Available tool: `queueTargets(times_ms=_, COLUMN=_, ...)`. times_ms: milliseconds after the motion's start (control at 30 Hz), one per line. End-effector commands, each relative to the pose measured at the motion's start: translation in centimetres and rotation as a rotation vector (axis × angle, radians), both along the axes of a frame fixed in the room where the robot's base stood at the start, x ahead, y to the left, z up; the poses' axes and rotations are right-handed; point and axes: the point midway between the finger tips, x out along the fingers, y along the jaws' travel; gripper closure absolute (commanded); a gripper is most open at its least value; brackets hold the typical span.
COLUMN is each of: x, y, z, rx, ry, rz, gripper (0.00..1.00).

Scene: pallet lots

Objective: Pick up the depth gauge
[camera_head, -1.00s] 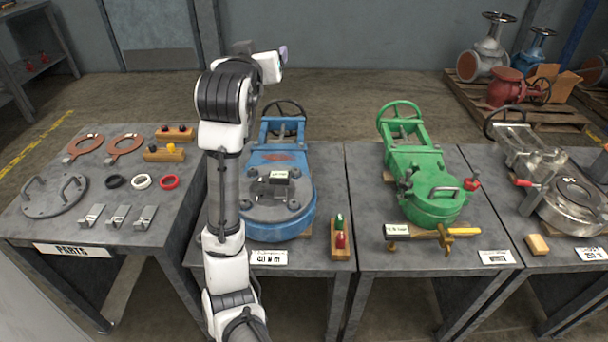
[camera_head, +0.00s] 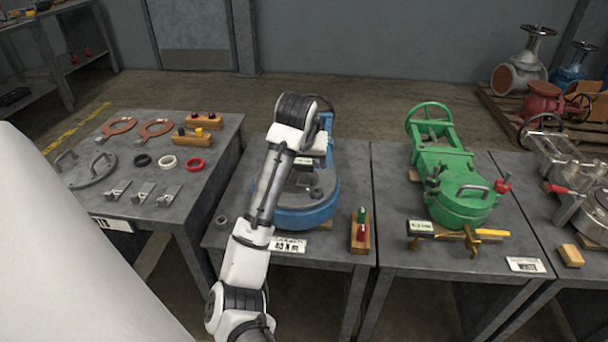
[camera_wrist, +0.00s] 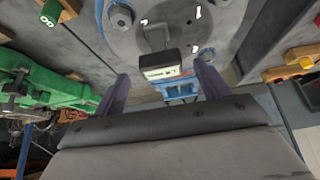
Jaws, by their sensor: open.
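A small black block with a pale readout face, seemingly the depth gauge (camera_wrist: 160,66), sits on the grey round lid (camera_wrist: 190,22) of the blue valve in the wrist view. In the head view my arm largely hides it on the blue valve (camera_head: 308,216). My gripper (camera_wrist: 162,88) is open above the lid. Its two fingers show on either side of the block in the picture, and nothing is clearly held. I cannot tell whether a finger touches it.
The green valve (camera_head: 462,203) stands on the table to the right, with a brass-coloured tool (camera_head: 474,238) before it. A wooden block with red and green knobs (camera_head: 360,233) is near the blue valve. Left, the parts table (camera_head: 220,160) carries rings and brackets.

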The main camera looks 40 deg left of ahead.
Motion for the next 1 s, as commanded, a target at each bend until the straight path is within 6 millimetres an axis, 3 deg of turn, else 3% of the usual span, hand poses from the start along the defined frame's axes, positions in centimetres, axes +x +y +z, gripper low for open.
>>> queueTargets(times_ms=167, x=0.4, y=0.4, z=-1.1, rx=0.000, ry=0.001, rz=0.001, gripper=0.25)
queueTargets(times_ms=433, x=2.0, y=1.6, z=-4.4, rx=-0.001, ry=0.001, rz=0.001, gripper=0.25)
queueTargets(times_ms=733, x=2.3, y=1.7, z=-4.9, rx=0.000, ry=-0.002, rz=0.000, gripper=0.25)
queueTargets(times_ms=1000, x=2.3, y=1.7, z=-4.9, rx=0.000, ry=-0.002, rz=0.000, gripper=0.59)
